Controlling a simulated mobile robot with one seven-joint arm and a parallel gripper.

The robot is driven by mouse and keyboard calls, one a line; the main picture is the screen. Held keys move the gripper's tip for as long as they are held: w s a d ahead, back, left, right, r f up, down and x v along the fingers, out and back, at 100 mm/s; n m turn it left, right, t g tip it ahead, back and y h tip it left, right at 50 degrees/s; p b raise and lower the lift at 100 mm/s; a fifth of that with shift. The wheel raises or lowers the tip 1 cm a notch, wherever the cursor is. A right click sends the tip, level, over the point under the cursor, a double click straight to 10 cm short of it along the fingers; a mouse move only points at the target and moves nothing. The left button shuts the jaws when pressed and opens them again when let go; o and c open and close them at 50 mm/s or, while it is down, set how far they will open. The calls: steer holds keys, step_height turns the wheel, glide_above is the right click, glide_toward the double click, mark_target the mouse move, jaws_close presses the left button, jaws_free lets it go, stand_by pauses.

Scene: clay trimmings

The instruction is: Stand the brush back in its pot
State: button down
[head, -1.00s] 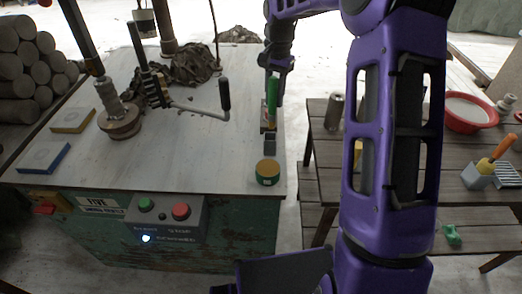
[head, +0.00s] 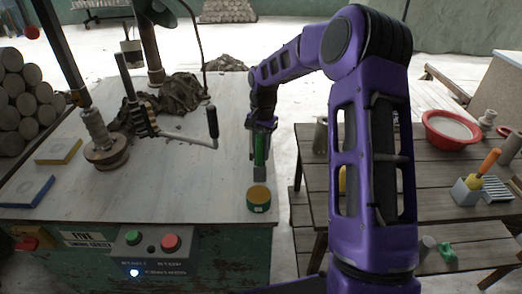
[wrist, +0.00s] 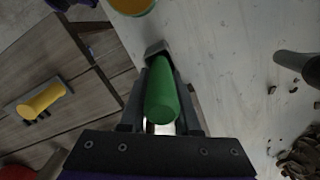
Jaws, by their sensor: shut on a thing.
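The brush shows as a green handle (head: 260,149), upright over the right part of the worktable. My gripper (head: 259,132) is above it, pointing down and shut on it. In the wrist view the green handle (wrist: 162,95) lies between the fingers.
A round green tin with an ochre top (head: 258,199) stands just in front of the pot. A metal crank arm (head: 190,140) reaches in from the left.

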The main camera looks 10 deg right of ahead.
steer(key=shift+f, duration=0.1)
steer(key=c, duration=0.6)
jaws_free()
steer(key=r, duration=0.8)
steer(key=r+p, duration=0.1)
steer(key=r, duration=0.3)
steer(key=shift+w+d+r, duration=0.15)
steer(key=shift+w+d, duration=0.15)
steer(key=shift+w, duration=0.05)
